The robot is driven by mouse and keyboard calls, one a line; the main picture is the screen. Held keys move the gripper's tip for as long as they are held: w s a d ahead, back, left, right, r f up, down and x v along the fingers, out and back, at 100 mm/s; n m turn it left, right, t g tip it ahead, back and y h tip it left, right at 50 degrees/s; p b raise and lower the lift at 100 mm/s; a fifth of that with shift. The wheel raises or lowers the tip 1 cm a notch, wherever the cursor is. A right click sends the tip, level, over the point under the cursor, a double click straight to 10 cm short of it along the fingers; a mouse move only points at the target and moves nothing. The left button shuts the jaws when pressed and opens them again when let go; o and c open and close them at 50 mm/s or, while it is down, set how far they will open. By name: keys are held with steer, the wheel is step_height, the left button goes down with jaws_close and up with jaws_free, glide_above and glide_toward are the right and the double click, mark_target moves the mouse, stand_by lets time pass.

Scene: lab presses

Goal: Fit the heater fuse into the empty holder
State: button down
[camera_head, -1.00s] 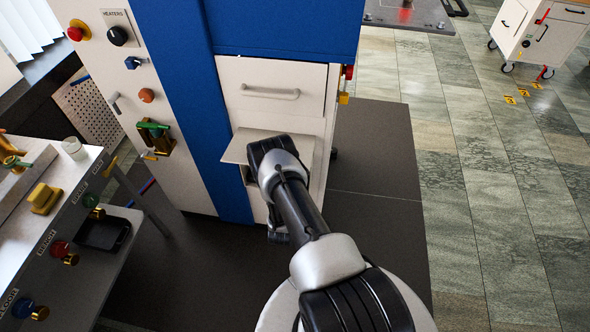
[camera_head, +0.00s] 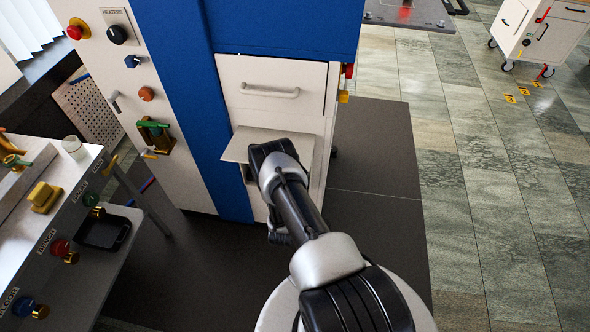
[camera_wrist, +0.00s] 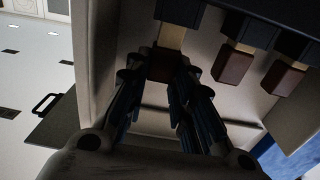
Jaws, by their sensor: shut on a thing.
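In the wrist view, my gripper (camera_wrist: 160,88) is shut on the brown lower end of a fuse (camera_wrist: 171,38) with a tan body. The fuse hangs below a dark holder (camera_wrist: 180,10), and its upper end meets or overlaps it in the picture. I cannot tell how far it is seated. Two similar fuses with brown ends (camera_wrist: 232,66) (camera_wrist: 284,77) hang to the right under dark holders (camera_wrist: 248,28). In the head view, my arm reaches to the white cabinet (camera_head: 265,85) by a lowered flap (camera_head: 250,143). My fingers and the fuse are hidden there.
Pale compartment walls (camera_wrist: 98,45) stand close around my gripper. In the head view, a control panel (camera_head: 130,100) with knobs is left of the blue column (camera_head: 185,100). A bench (camera_head: 60,225) stands at the left.

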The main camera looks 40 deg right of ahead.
steer(key=shift+f, duration=0.75)
steer(key=c, duration=1.3)
jaws_free()
steer(key=shift+f, duration=0.1)
steer(key=v, duration=1.2)
steer(key=shift+s, duration=0.1)
